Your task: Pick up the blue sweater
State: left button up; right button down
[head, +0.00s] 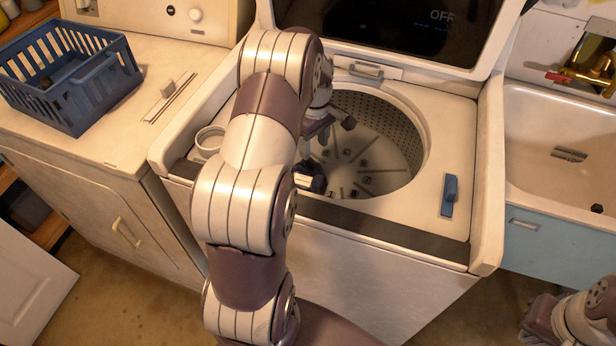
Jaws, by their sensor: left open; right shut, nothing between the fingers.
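I cannot make out a blue sweater for certain. A small dark bluish shape (312,184) shows at the near edge of the washer drum (378,148), partly behind my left arm; I cannot tell what it is. The drum's visible floor is otherwise bare grey with fins. My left gripper (332,132) is open over the drum opening, partly hidden by its own wrist. My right gripper (538,318) is shut and empty, low at the bottom right, in front of the sink cabinet.
The washer lid (400,35) stands open. A blue basket (100,85) with a dark item inside sits on the left machine (110,140). A small blue object (450,195) lies on the washer's right top. A sink (550,130) stands at right.

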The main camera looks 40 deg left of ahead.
aim_at(312, 160)
pick_arm(q)
jog(key=f, duration=0.5)
jog(key=shift+s+a+f, duration=0.1)
jog(key=shift+a+f, duration=0.1)
grip_shut()
jog(key=shift+r, duration=0.1)
